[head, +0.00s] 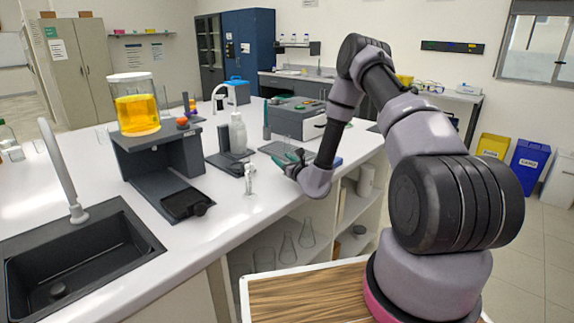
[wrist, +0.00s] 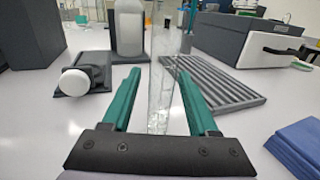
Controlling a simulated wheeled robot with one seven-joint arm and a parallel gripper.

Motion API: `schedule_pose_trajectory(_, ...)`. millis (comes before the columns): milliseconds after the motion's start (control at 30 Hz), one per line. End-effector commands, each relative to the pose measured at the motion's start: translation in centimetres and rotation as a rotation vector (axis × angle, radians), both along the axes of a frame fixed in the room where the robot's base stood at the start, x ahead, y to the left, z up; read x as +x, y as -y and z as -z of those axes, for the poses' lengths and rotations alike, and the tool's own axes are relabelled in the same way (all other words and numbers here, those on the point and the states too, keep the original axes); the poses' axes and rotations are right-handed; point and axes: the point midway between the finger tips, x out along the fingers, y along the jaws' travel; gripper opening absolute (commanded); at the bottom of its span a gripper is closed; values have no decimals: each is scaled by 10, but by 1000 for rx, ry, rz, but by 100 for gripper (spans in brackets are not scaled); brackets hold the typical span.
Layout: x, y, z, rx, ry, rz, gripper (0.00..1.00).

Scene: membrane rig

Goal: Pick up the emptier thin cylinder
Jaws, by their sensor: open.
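In the wrist view, a clear thin cylinder (wrist: 160,90) stands upright on the white bench, in line with the gap between my fingers. Its wall is transparent and any liquid level in it is hard to make out. My gripper (wrist: 157,75) is open, with one green finger on each side of the cylinder in the picture; no contact shows. In the head view my gripper (head: 290,160) is low over the bench, near its front edge. A small clear upright piece (head: 249,180) stands to its left; I cannot tell whether it is a thin cylinder.
A grey ribbed tray (wrist: 222,84) lies behind right of the cylinder. A white bottle (wrist: 129,32) stands behind left, and a dark stand with a white knob (wrist: 76,82) is left. A blue item (wrist: 300,143) lies at right. A sink (head: 75,255) is far left.

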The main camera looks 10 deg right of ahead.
Motion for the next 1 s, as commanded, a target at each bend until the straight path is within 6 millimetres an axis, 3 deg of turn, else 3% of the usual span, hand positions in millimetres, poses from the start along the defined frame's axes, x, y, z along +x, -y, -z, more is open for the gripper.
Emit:
schedule_pose_trajectory(133, 0, 0, 0, 0, 0, 0, 60)
schedule_pose_trajectory(167, 0, 0, 0, 0, 0, 0, 56)
schedule_pose_trajectory(300, 0, 0, 0, 0, 0, 0, 2)
schedule_pose_trajectory(333, 0, 0, 0, 0, 0, 0, 0)
schedule_pose_trajectory(733, 0, 0, -5, 0, 1, 0, 0)
schedule_pose_trajectory(867, 0, 0, -18, -1, 3, 0, 0)
schedule_pose_trajectory(1000, 0, 0, -45, -1, 4, -1, 0)
